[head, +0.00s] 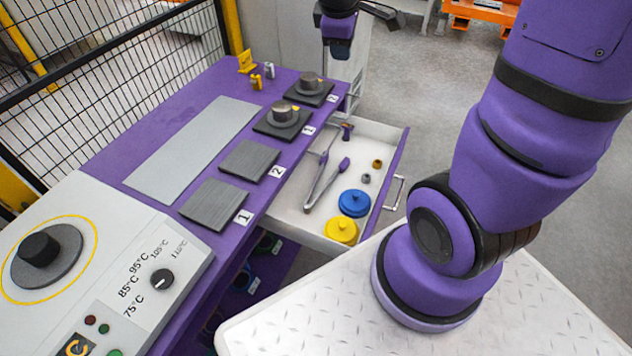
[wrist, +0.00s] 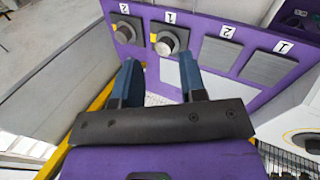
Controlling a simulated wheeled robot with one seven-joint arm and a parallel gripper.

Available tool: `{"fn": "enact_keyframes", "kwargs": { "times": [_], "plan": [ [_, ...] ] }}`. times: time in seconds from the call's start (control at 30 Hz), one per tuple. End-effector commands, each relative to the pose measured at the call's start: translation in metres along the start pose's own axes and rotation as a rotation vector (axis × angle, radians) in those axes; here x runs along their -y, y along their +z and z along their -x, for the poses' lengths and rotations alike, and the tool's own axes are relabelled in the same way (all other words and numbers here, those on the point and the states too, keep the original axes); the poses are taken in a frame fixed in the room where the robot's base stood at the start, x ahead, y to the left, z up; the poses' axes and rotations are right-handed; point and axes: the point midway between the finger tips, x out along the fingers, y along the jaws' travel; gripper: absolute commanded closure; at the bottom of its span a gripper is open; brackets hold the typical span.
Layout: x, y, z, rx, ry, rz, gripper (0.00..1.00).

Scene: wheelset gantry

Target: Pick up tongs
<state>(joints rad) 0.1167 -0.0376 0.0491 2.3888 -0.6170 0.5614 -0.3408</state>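My gripper (head: 340,48) is at the top of the head view, above and beyond the far end of the purple bench, well apart from the tongs. In the wrist view my gripper (wrist: 160,77) has its two dark blue fingers spread with nothing held between them. I cannot make out the tongs in the wrist view.
The drawer also holds a blue lidded disc (head: 354,203), a yellow one (head: 341,231) and small rings (head: 377,163). The purple bench (head: 190,118) carries numbered dark plates (head: 249,160), two with metal cylinders (head: 283,114). A control panel (head: 110,262) stands near left.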

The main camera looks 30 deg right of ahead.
Motion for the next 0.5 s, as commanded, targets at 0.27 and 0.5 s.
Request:
{"fn": "enact_keyframes", "kwargs": {
  "times": [0.27,0.5],
  "plan": [
    [-0.004,-0.027,-0.102,0.024,-0.049,0.360,0.62],
    [0.018,-0.043,-0.194,-0.017,-0.129,0.670,0.62]
  ]
}}
